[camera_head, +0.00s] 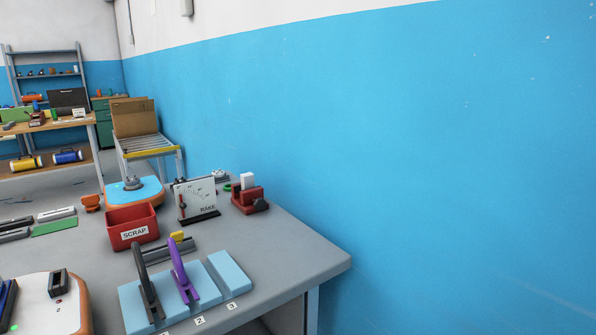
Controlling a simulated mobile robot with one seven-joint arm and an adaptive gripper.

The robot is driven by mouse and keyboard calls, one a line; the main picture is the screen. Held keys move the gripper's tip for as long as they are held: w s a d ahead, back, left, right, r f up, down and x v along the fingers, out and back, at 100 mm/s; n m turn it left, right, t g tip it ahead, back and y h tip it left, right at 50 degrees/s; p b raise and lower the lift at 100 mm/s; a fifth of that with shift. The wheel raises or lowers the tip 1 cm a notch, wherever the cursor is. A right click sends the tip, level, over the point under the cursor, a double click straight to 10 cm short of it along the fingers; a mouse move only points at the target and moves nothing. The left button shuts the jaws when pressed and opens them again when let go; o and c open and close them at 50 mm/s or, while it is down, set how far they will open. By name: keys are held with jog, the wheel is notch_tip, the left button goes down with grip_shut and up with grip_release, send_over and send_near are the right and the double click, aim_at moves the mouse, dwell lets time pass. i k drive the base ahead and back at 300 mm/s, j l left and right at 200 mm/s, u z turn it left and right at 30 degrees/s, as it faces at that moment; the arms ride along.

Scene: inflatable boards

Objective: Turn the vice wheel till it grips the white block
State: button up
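A small red vice (250,199) stands at the back of the grey workbench, near the blue wall. A white block (247,180) stands upright in the top of the vice, between its jaws as far as I can tell. A dark round wheel (261,204) sits on the vice's front right side. Whether the jaws touch the block is too small to tell. My gripper and arm are not in this view.
On the grey workbench (290,250) stand a white gauge board (195,199), a red SCRAP bin (132,226) and pale blue blocks (229,273) with black and purple (181,273) handles. Bare bench lies in front of the vice. The bench's right edge is close to the wall.

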aim_at(259, 204)
jog(key=j, duration=0.35)
jog(key=k+j+z, duration=0.1)
jog(key=j, duration=0.3)
jog(key=k+j+z, duration=0.1)
jog(key=j, duration=0.25)
jog(key=k+j, duration=0.15)
jog(key=j, duration=0.2)
jog(key=k+j+z, duration=0.1)
jog(key=j, duration=0.3)
jog(key=i+l+z, duration=0.75)
jog(key=i+l, duration=0.1)
jog(key=l, duration=0.05)
